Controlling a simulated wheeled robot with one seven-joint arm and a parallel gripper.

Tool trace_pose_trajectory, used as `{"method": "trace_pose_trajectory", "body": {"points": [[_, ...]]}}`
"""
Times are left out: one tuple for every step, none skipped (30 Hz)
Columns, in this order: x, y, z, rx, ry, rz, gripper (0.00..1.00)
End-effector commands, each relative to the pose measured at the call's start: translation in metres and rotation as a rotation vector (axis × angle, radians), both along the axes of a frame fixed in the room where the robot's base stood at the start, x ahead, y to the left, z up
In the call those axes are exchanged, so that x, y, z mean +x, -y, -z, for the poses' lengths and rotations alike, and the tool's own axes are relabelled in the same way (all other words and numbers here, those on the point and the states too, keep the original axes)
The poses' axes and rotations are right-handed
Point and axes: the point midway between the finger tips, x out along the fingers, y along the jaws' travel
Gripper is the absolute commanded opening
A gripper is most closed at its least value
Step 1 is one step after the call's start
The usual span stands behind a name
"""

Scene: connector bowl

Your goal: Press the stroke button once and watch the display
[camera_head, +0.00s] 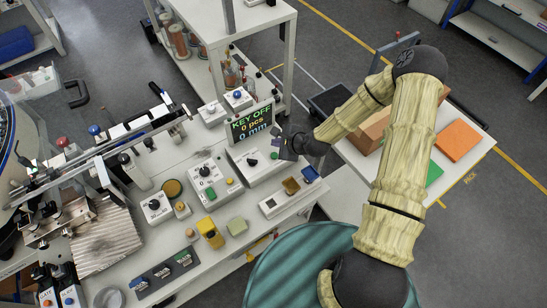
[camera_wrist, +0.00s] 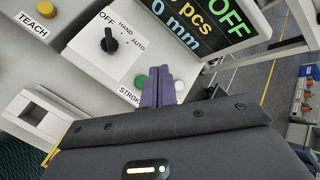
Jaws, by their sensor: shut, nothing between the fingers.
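The display (camera_head: 250,124) stands upright behind a control box (camera_head: 257,166) and reads KEY OFF, 0 pcs, 0 mm. It also shows tilted in the wrist view (camera_wrist: 200,25). The box's black selector knob (camera_wrist: 110,42) has OFF, HAND and AUTO marks and appears to sit at OFF. A green button (camera_wrist: 140,82) is beside a label that begins STROK; the rest is hidden by my fingers. My gripper (camera_wrist: 158,72) is shut and empty, its purple fingertips just right of the green button. Contact cannot be told. A pale button (camera_wrist: 179,84) shows right of the fingers.
A second knob box (camera_head: 207,178) stands left of the control box. A yellow button marked TEACH (camera_wrist: 46,9) is on a neighbouring box. A small box with a recess (camera_head: 280,203) is in front. Yellow blocks (camera_head: 211,234) and a linear rail crowd the bench's left.

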Motion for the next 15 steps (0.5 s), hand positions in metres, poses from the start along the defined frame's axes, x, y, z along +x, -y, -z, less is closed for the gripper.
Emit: {"method": "trace_pose_trajectory", "body": {"points": [[0.0, 0.0, 0.012, -0.001, 0.001, -0.001, 0.0], [0.0, -0.001, 0.015, 0.0, 0.001, -0.002, 0.0], [0.0, -0.001, 0.02, -0.001, 0.002, -0.003, 0.0], [0.0, -0.001, 0.023, 0.0, 0.001, -0.002, 0.0], [0.0, -0.001, 0.027, 0.0, 0.001, -0.001, 0.0], [0.0, 0.0, 0.031, 0.0, 0.001, -0.001, 0.0], [0.0, 0.0, 0.034, 0.0, 0.001, -0.001, 0.0], [0.0, 0.0, 0.037, 0.001, 0.002, -0.001, 0.0], [0.0, 0.0, 0.04, 0.001, 0.002, -0.001, 0.0], [0.0, 0.0, 0.042, 0.001, 0.001, 0.0, 0.0], [0.0, 0.0, 0.043, 0.001, 0.001, 0.0, 0.0], [0.0, 0.0, 0.045, 0.001, 0.001, 0.0, 0.0], [0.0, 0.0, 0.046, 0.001, 0.001, 0.0, 0.0], [0.0, 0.0, 0.046, 0.001, 0.001, 0.0, 0.0], [0.0, 0.0, 0.046, 0.001, 0.001, 0.0, 0.0]]}}
